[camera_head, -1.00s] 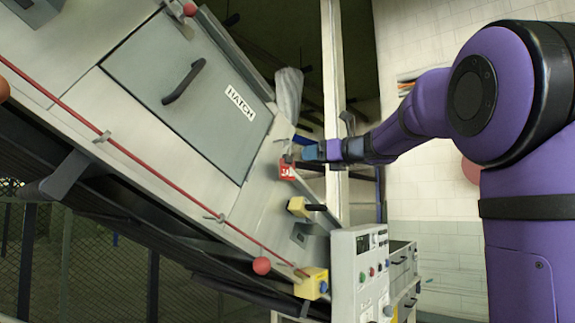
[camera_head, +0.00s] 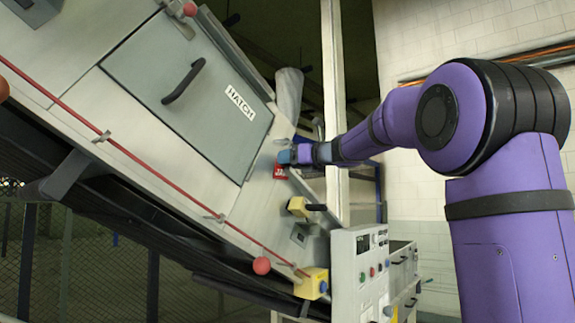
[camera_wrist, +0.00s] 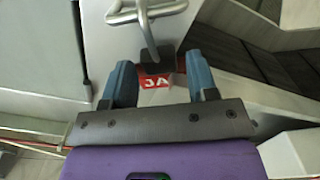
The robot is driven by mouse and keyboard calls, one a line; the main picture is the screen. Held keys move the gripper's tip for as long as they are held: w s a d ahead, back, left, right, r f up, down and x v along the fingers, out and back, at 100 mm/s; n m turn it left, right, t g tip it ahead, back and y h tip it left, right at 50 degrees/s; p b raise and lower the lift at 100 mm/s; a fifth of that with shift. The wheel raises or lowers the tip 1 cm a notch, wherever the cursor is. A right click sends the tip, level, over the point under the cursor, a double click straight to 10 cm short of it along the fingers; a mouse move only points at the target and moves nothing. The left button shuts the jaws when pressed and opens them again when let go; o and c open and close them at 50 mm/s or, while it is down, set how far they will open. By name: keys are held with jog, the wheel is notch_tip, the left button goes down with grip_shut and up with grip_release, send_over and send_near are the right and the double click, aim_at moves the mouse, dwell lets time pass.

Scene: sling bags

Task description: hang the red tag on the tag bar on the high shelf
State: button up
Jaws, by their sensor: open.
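The red tag (camera_head: 280,172) with white lettering is against the grey slanted machine panel, right of the hatch. My gripper (camera_head: 285,157) is in front of it and covers its upper part. In the wrist view the red tag (camera_wrist: 158,82) shows between and just beyond the two blue fingers of my gripper (camera_wrist: 157,76). The fingers are open, one on each side of a dark block (camera_wrist: 153,62) above the tag. I cannot tell whether they touch it. A bent metal rod (camera_wrist: 145,14) rises above the block. I cannot make out the tag bar or high shelf.
The hatch (camera_head: 190,90) has a dark handle. A red cord (camera_head: 150,169) runs along the panel edge. A yellow box (camera_head: 298,207) with a black handle sits below the tag. A control box (camera_head: 358,275) stands lower right. A pale upright post (camera_head: 335,100) rises behind my gripper.

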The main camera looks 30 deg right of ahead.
grip_shut()
jog(key=shift+r, duration=0.1)
jog(key=shift+s+r, duration=0.1)
jog(key=shift+r, duration=1.25)
jog(key=shift+s, duration=0.15)
jog(key=v, duration=0.7)
jog(key=shift+s+d, duration=0.15)
jog(key=shift+s, duration=0.05)
dwell(0.6)
dwell(0.3)
